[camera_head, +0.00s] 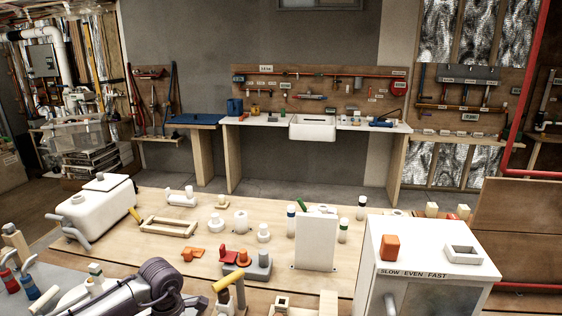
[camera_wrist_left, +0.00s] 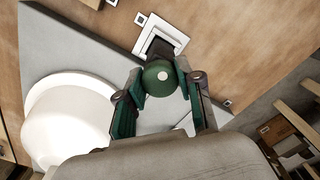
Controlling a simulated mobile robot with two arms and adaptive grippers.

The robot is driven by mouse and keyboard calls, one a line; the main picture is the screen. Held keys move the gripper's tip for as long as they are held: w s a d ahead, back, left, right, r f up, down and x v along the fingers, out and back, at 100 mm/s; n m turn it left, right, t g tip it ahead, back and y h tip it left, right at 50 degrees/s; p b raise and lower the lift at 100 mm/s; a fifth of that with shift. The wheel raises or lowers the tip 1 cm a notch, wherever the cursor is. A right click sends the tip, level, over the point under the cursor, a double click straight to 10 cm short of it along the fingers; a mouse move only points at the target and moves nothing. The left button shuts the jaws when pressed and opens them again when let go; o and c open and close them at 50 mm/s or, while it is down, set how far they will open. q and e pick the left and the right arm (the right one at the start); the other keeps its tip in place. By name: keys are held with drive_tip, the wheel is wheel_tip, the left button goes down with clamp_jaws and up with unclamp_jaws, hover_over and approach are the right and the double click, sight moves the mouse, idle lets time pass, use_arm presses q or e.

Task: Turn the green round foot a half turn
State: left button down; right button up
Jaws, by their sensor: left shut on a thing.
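The green round foot (camera_wrist_left: 162,77) shows in the left wrist view as a dark green ball-like piece with a pale dot at its middle. My left gripper (camera_wrist_left: 160,82) has its two green-padded fingers on either side of it and is shut on it. In the head view my left arm comes in at the lower left, and I cannot make out the held foot clearly there. My right gripper is in neither view.
A white square frame (camera_wrist_left: 160,38) lies just beyond the foot, and a white dome (camera_wrist_left: 70,130) stands to the left. In the head view the wooden table holds a white tank (camera_head: 95,212), a white upright panel (camera_head: 316,240) and a white cabinet (camera_head: 425,270).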

use_arm(q)
drive_tip(key=shift+s+f, duration=0.25)
drive_tip(key=shift+f, duration=0.05)
idle(0.4)
drive_tip(key=c, duration=1)
unclamp_jaws()
drive_tip(key=shift+o, duration=0.2)
drive_tip(key=shift+w, duration=0.15)
drive_tip(key=m+b, duration=0.3)
drive_tip(key=m, duration=0.1)
drive_tip(key=shift+w+a+f, duration=0.1)
drive_tip(key=shift+m+b, duration=0.65)
drive_tip(key=shift+m, duration=0.25)
drive_tip(key=shift+r, duration=0.3)
